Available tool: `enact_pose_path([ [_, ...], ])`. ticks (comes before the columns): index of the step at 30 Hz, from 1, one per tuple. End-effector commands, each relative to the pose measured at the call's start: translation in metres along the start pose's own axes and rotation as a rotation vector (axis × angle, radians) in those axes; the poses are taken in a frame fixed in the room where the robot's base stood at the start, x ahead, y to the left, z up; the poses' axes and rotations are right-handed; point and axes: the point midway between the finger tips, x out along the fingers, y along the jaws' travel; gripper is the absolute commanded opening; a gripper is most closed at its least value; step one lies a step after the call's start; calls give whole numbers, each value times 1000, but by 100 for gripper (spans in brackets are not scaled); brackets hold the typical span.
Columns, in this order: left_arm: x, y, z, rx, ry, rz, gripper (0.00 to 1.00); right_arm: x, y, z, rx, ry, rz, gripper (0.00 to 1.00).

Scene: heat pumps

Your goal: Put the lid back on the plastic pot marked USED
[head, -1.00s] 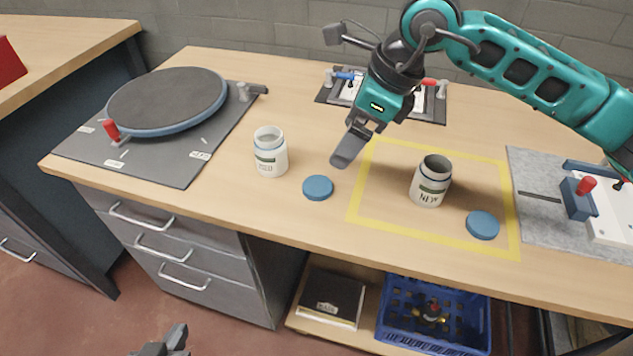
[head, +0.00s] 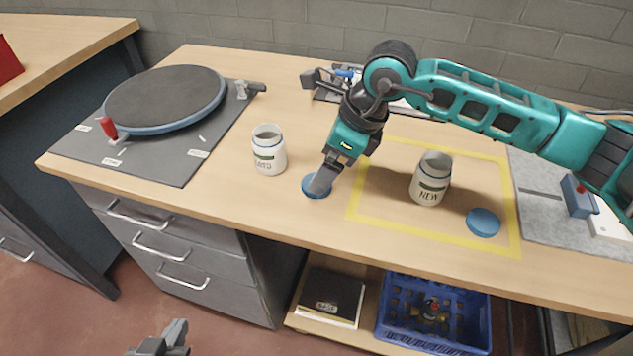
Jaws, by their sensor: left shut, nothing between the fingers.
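A white pot (head: 268,150) with no lid on stands upright at the left of centre on the bench; its lettering is hard to read. A second white open pot (head: 431,180), marked NEW, stands inside the yellow taped square. A blue round lid (head: 312,192) lies flat between the pots, partly hidden by my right gripper (head: 322,180). Its dark fingertips are over or on that lid; I cannot tell contact or whether the fingers are apart. Another blue lid (head: 483,222) lies near the NEW pot. My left gripper (head: 165,343) is shut and empty, low in front of the drawers.
A round dark plate (head: 166,98) on a grey mat fills the left of the bench. A grey mat with a clamp-like fixture (head: 580,198) lies at the right. A blue crate (head: 433,345) stands on the shelf below. Clear wood surrounds the left pot.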

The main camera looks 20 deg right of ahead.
Motion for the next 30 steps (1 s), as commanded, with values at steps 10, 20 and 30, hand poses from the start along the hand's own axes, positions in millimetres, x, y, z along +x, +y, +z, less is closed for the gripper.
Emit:
enact_pose_path([
  [10,2,0,4,-1,-7,1,0,45,-3,-1,0,1,2,89],
  [20,1,0,1,-1,-3,1,0,47,-3,-1,0,0,1,89],
  [30,2,0,1,-1,1,1,0,46,-3,-1,0,0,1,60],
])
